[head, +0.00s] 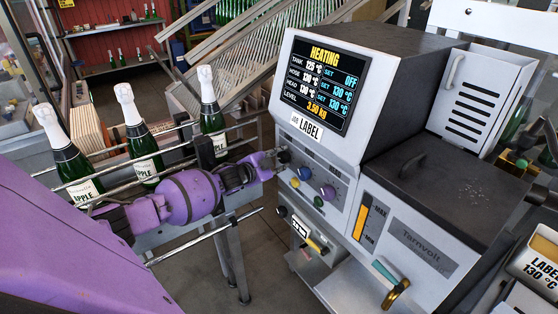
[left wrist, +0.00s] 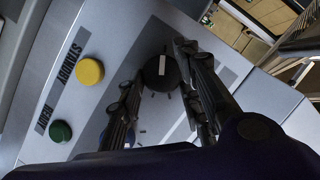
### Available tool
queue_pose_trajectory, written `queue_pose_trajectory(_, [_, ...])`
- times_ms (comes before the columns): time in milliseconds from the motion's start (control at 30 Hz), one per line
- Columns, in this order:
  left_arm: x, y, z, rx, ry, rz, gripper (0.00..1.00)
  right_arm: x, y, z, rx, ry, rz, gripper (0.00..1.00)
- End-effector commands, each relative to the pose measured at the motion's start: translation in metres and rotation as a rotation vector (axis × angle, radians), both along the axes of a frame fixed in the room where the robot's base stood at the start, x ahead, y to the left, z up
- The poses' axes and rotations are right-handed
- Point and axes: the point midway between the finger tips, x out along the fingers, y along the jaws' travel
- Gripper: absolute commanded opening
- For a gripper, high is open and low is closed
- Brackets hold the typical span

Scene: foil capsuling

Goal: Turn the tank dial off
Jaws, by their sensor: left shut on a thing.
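The tank dial is a black round knob with a white mark (left wrist: 161,66) in the left wrist view. In the head view it is the dark knob (head: 284,156) at the left of the control panel, partly hidden by my gripper. My left gripper (head: 274,161) is at the panel, its two fingers on either side of the knob and shut on it; they also show in the left wrist view (left wrist: 165,90). The screen (head: 319,84) reads HEATING, with tank at 125 °C and its set value OFF. Hose and head are set to 130 °C. My right gripper is not in view.
A yellow button (left wrist: 90,71) marked STANDBY and a green one (left wrist: 61,131) sit beside the dial. A blue knob (head: 305,173) and a purple knob (head: 328,192) are close by on the panel. Foil-topped bottles (head: 143,150) stand between rails at left, near my arm.

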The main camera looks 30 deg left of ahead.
Motion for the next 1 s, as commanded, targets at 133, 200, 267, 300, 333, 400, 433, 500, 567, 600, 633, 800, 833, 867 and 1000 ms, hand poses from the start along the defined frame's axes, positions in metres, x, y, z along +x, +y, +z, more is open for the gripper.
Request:
queue_pose_trajectory(133, [-0.005,-0.003,-0.013,-0.001,0.018,-0.002,0.44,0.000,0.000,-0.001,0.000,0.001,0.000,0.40])
queue_pose_trajectory(200, [-0.005,-0.002,-0.012,-0.001,0.016,-0.001,0.47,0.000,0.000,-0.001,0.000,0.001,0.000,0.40])
queue_pose_trajectory(267, [-0.004,-0.002,-0.011,0.000,0.016,-0.001,0.47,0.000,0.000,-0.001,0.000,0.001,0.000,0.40])
queue_pose_trajectory(300, [-0.004,-0.001,-0.010,0.000,0.014,-0.001,0.47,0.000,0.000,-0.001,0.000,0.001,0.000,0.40])
queue_pose_trajectory(333, [-0.004,-0.001,-0.010,0.000,0.013,0.000,0.47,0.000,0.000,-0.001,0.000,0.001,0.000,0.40])
queue_pose_trajectory(400, [-0.003,-0.001,-0.008,0.000,0.012,0.000,0.47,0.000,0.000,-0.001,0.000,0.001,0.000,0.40])
queue_pose_trajectory(433, [-0.003,-0.001,-0.008,0.000,0.011,0.000,0.47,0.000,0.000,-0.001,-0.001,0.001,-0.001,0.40])
queue_pose_trajectory(500, [-0.003,-0.001,-0.007,0.001,0.009,0.000,0.47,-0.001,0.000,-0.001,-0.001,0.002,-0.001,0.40])
queue_pose_trajectory(567, [-0.002,-0.001,-0.006,0.001,0.008,0.000,0.47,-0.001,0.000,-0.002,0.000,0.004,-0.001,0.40])
queue_pose_trajectory(600, [-0.002,-0.001,-0.005,0.000,0.007,-0.001,0.47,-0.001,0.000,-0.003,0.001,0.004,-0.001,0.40])
queue_pose_trajectory(633, [-0.003,-0.001,-0.005,0.000,0.007,-0.001,0.47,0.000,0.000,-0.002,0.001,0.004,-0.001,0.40])
queue_pose_trajectory(800, [-0.018,0.001,-0.001,0.000,0.007,-0.001,0.47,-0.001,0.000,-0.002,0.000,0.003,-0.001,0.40])
queue_pose_trajectory(833, [-0.023,0.002,0.000,0.000,0.007,-0.001,0.47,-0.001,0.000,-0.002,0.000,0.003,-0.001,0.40])
queue_pose_trajectory(867, [-0.028,0.002,0.002,0.000,0.007,-0.001,0.47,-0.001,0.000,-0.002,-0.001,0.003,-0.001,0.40])
queue_pose_trajectory(1000, [-0.056,0.005,0.009,0.002,0.010,-0.001,0.47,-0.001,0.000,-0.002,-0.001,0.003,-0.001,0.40])
